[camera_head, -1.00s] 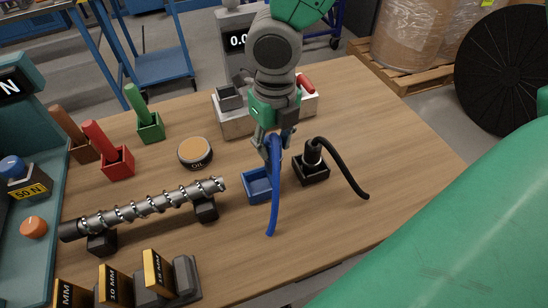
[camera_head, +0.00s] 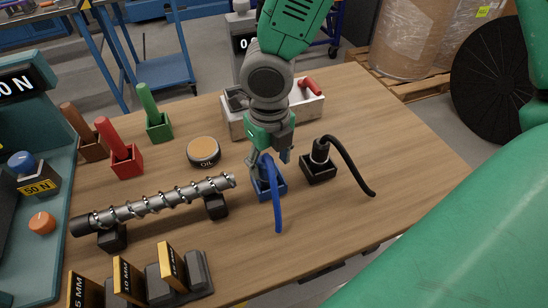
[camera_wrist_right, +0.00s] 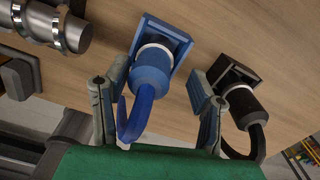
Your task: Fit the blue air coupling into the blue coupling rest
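The blue air coupling (camera_wrist_right: 150,76), with its curved blue hose, stands with its white-ringed end in the square blue coupling rest (camera_wrist_right: 178,38) in the right wrist view. How deep it sits is hidden. In the head view the blue rest (camera_head: 281,186) is partly covered by the hose (camera_head: 277,212). My right gripper (camera_head: 270,161) is just above the coupling. In the wrist view its fingers (camera_wrist_right: 157,80) are spread on both sides of the coupling, with a clear gap on the right. My left gripper is not in view.
A black coupling (camera_head: 319,152) with a black hose stands in a black rest close right. An oil tin (camera_head: 203,151), a screw (camera_head: 150,205) on supports and a grey bin (camera_head: 310,105) lie around. Table at right front is clear.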

